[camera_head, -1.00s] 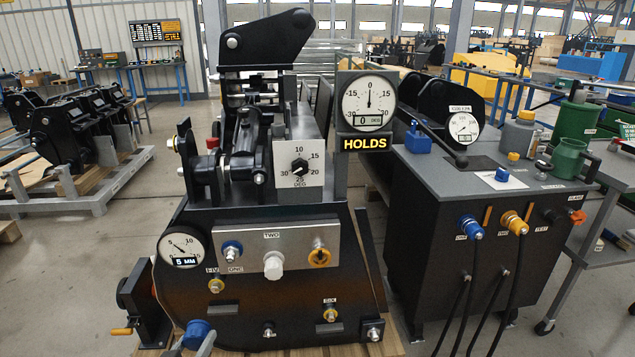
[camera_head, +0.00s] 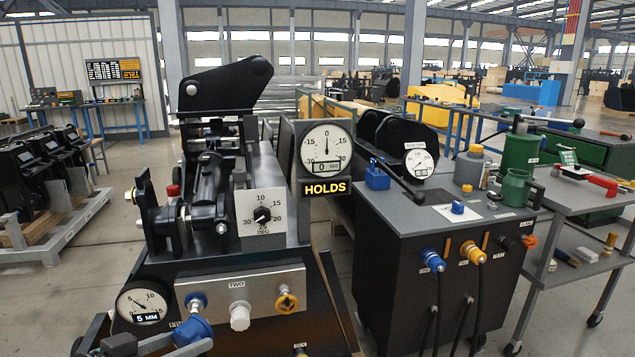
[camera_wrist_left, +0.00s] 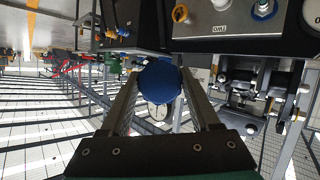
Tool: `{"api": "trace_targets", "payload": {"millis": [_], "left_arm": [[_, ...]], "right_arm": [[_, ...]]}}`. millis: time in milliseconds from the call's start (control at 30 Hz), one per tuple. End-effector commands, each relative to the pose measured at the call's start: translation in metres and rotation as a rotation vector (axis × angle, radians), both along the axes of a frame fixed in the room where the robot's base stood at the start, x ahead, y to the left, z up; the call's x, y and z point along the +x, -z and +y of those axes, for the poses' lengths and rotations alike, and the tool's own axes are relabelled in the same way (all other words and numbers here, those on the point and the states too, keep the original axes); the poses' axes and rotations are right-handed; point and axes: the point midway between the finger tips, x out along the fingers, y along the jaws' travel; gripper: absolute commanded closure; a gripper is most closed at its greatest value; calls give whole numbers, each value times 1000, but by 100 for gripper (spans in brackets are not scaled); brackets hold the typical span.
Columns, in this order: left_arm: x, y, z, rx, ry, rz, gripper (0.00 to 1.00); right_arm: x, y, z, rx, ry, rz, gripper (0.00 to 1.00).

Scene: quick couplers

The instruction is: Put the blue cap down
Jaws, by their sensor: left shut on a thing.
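The blue cap (camera_head: 194,331) is in my left gripper (camera_head: 190,342), at the bottom of the head view, in front of the lower left corner of the metal port panel (camera_head: 262,289). It overlaps the area just below the panel's left blue-ringed port (camera_head: 197,301). In the left wrist view, the round blue cap (camera_wrist_left: 159,80) sits between the two fingers of the left gripper (camera_wrist_left: 160,88), which is shut on it. The cap hides what lies straight behind it there. My right gripper is in neither view.
The grey-topped console (camera_head: 425,207) stands right of the black rig. It carries a blue block (camera_head: 377,176), a white pad with a small blue piece (camera_head: 457,208), a lever and a grey bottle (camera_head: 468,165).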

Motion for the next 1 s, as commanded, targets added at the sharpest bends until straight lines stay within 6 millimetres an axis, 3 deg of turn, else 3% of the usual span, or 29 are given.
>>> {"api": "trace_targets", "payload": {"millis": [100,300,600,733,1000], "left_arm": [[-16,-25,-19,6,131,-3,100],[-44,-51,-44,1,309,-1,100],[-60,-62,-56,-4,398,-3,100],[-62,-51,-56,-7,399,6,100],[-74,-7,-56,-6,396,5,100]], "right_arm": [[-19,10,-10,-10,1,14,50],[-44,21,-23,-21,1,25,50],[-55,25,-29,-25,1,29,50],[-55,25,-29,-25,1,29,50],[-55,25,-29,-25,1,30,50]]}}
